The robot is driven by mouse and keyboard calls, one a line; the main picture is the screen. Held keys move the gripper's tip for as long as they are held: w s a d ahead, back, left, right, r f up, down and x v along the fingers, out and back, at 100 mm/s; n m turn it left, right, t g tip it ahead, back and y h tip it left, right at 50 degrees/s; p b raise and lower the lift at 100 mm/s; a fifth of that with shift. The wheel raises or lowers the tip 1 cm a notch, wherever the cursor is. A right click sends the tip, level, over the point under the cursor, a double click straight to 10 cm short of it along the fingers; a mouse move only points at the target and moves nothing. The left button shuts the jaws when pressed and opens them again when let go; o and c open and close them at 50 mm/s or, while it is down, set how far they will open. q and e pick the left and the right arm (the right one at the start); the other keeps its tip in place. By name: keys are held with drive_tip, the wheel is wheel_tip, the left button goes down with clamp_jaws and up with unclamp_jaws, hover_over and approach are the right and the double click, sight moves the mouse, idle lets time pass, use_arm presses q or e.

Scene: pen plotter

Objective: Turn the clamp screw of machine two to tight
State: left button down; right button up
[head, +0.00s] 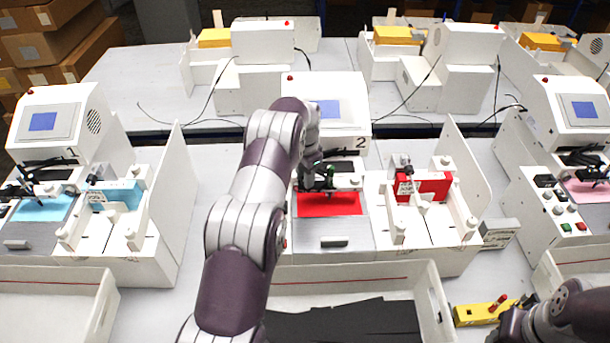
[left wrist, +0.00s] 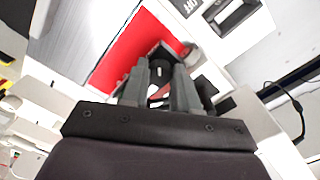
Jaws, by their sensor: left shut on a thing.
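Machine two (head: 345,110), white with a "2" label and a blue screen, stands in the middle of the head view. A red sheet (head: 330,204) lies on its bed, and the pen carriage (head: 345,181) is above the sheet. My left gripper (head: 318,178) is at the carriage, partly covered by my own arm. In the left wrist view my left gripper (left wrist: 159,88) is shut on a dark round part, seemingly the clamp screw (left wrist: 160,69); its turned position cannot be read. My right gripper (head: 512,323) is low at the right edge, its jaws unclear.
Machine one (head: 50,120) with a blue sheet stands left; another machine (head: 575,108) with a pink sheet stands right. A red holder (head: 425,187) sits beside machine two. An open white tray (head: 432,308) lies in front, and a yellow block (head: 474,314) is near my right gripper.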

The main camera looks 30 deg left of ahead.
use_arm(q)
drive_tip(key=shift+w+r+m, duration=0.1)
drive_tip(key=shift+w+m, duration=0.05)
drive_tip(key=shift+m, duration=0.35)
drive_tip(key=c, duration=0.9)
unclamp_jaws()
drive_tip(key=shift+o, duration=0.2)
drive_tip(key=shift+d, duration=0.1)
wheel_tip(320, 180, up, 8)
drive_tip(key=p, duration=0.6)
drive_tip(key=shift+f+p, duration=0.25)
drive_tip(key=shift+p, duration=0.1)
drive_tip(key=shift+f, duration=0.1)
